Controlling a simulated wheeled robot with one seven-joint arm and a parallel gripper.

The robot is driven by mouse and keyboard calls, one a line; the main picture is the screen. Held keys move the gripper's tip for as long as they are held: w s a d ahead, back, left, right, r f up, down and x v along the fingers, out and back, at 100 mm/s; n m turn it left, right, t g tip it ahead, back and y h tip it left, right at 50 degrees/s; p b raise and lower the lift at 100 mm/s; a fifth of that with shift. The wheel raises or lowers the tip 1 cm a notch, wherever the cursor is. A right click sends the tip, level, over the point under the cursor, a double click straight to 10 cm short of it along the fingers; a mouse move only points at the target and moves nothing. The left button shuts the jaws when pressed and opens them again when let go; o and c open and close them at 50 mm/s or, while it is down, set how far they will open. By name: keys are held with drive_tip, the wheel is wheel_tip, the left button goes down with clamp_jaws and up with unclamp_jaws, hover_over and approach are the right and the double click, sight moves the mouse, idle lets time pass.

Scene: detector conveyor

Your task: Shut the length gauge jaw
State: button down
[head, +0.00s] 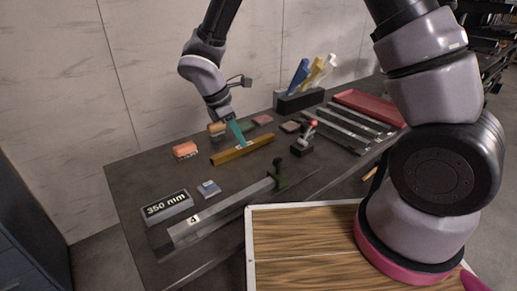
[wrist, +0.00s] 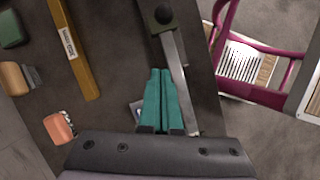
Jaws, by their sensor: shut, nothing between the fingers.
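The length gauge is a long grey rail (head: 235,207) along the table's near side, with a "4" label near its left end. Its dark green jaw (head: 281,176) with a knob stands well along the rail, apart from the labelled end. In the wrist view the jaw (wrist: 160,14) is at the top and the rail (wrist: 178,70) runs down from it, its lower end partly hidden by my gripper. My gripper (head: 236,133), with teal fingers, is over the table behind the rail, near the yellow bar. In the wrist view its fingers (wrist: 160,72) are together and empty, left of the rail.
A "350 mm" block (head: 167,206) and a small blue-grey item (head: 208,188) lie near the gauge's left end. A yellow bar (head: 243,150), an orange block (head: 186,150), a red-knobbed device (head: 306,136) and a red tray (head: 369,107) stand farther back.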

drive_tip(key=w+d+f, duration=0.1)
drive_tip(key=d+f, duration=0.6)
drive_tip(key=f, duration=0.1)
drive_tip(key=shift+w+d+f, duration=0.25)
drive_tip(key=shift+f, duration=0.05)
drive_tip(key=w+d, duration=0.6)
drive_tip(key=d, duration=0.3)
